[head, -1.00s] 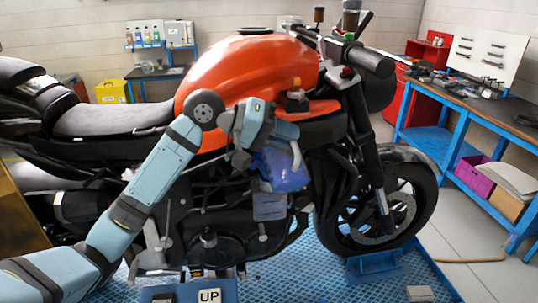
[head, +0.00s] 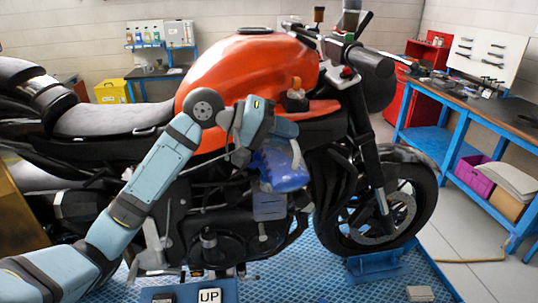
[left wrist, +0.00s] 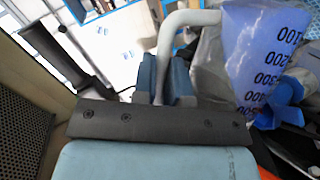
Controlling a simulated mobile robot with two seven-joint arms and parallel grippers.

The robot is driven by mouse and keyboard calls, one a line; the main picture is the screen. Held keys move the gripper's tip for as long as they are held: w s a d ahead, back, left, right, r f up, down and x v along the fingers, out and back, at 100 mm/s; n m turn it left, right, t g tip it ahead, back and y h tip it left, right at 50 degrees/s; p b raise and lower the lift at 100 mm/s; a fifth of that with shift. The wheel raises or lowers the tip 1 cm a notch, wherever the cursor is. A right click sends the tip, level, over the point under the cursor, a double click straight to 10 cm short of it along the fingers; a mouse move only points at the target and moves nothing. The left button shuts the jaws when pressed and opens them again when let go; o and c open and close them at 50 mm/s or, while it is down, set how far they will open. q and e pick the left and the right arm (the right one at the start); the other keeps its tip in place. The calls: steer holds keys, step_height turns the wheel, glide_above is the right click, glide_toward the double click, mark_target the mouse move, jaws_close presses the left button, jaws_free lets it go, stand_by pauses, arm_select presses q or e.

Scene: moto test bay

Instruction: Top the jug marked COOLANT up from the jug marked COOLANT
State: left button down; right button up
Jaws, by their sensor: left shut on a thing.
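A translucent jug with blue contents (head: 283,168) hangs in front of the orange motorcycle, below its tank. My left gripper (head: 268,138) is shut on it. In the left wrist view the gripper (left wrist: 175,85) is at the jug's pale bent handle (left wrist: 188,20), and the jug's side (left wrist: 262,50) shows dark volume numbers. The jug looks tilted. I cannot read a COOLANT mark on anything. My right gripper is not in view.
The motorcycle's tank (head: 240,75) and front wheel (head: 378,205) stand close around the arm. A blue-framed workbench (head: 455,118) is at the right. A grey block (head: 419,293) lies on the blue platform. The floor at lower right is mostly clear.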

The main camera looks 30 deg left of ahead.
mark_target(297, 177)
arm_select(q)
steer(key=shift+w+a+r, duration=0.1)
steer(key=shift+r, duration=0.05)
stand_by(0.3)
steer(key=shift+s+d+f+m+t+y+b, duration=0.15)
steer(key=shift+s+d+f+m+y+b, duration=0.15)
steer(key=shift+f, duration=0.35)
steer(key=shift+s+d+f+m+t+y+b, duration=0.2)
steer(key=shift+s+d+f+m, duration=0.2)
steer(key=shift+f, duration=0.2)
steer(key=shift+s+d+f+m+t+y, duration=0.2)
steer(key=shift+s+d+f+m+y, duration=0.15)
steer(key=shift+f+m, duration=0.25)
steer(key=shift+s+d+f+m+t+y, duration=0.2)
steer(key=shift+d+f+m+y, duration=0.15)
steer(key=shift+f, duration=0.35)
steer(key=shift+s+d+f+m+t+y, duration=0.35)
steer(key=shift+s+d+f+m+y, duration=0.05)
steer(key=shift+s+d+f+m, duration=0.55)
steer(key=s+d+f+m+t+y, duration=0.1)
steer(key=s+d+f+m+t, duration=0.1)
steer(key=s+d+f, duration=0.1)
steer(key=shift+d+f+m+y+b, duration=0.15)
steer(key=shift+f+m+y+b, duration=0.1)
steer(key=shift+m+y+b, duration=0.15)
